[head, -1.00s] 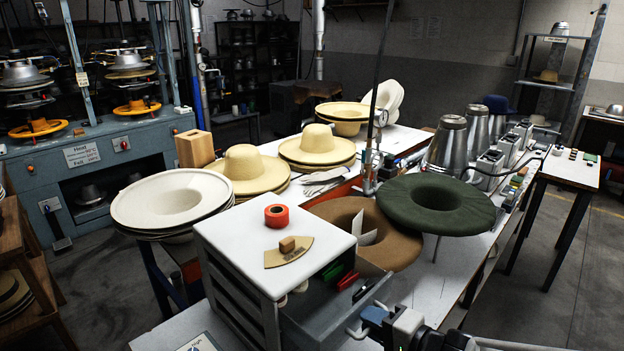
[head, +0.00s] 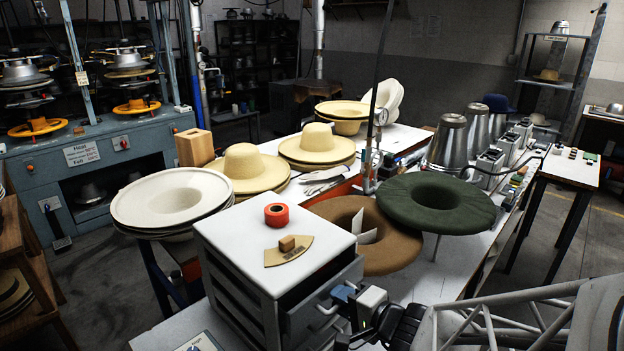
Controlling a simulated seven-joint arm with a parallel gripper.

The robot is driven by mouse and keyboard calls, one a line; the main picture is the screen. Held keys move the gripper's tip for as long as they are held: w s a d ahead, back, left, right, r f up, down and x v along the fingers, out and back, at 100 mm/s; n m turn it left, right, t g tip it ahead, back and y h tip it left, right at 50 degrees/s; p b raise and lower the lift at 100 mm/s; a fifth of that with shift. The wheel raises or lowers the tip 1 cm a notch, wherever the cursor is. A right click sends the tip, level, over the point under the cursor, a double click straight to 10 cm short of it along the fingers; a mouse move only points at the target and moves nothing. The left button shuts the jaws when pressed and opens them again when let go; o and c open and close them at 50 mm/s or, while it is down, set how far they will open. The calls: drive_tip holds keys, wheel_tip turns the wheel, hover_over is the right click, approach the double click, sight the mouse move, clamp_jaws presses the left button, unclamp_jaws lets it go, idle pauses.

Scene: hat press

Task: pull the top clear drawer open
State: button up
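The white drawer cabinet (head: 235,241) stands on the near end of the table. The drawer's contents are not visible. A pale handle (head: 324,309) sits on that front. My gripper (head: 340,298), with blue fingertips, is right at the handle, in front of the drawer. Whether the fingers grip or only touch the handle is hidden from this angle.
A red tape roll (head: 277,215) and a tan curved piece with a wooden block (head: 287,244) lie on the cabinet top. A brown hat (head: 385,255) and a green hat (head: 435,202) lie behind the drawer. My arm fills the lower right.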

drive_tip(key=shift+r+x, duration=0.2)
drive_tip(key=shift+x, duration=0.8)
drive_tip(key=shift+v, duration=3.9)
drive_tip(key=shift+s+a+r+n+g+h, duration=0.95)
drive_tip(key=shift+s+r+n+g+h, duration=0.6)
drive_tip(key=shift+s+n+g, duration=2.15)
drive_tip(key=shift+s+d+r+n+g+h, duration=0.6)
drive_tip(key=shift+s+d+r+h, duration=1.4)
drive_tip(key=shift+d+r+h, duration=2.25)
drive_tip(key=s+a+f+n+g+y, duration=0.1)
drive_tip(key=a+f+n, duration=0.6)
drive_tip(key=a+f, duration=0.3)
drive_tip(key=shift+a+f, duration=0.4)
drive_tip(key=shift+a, duration=1.9)
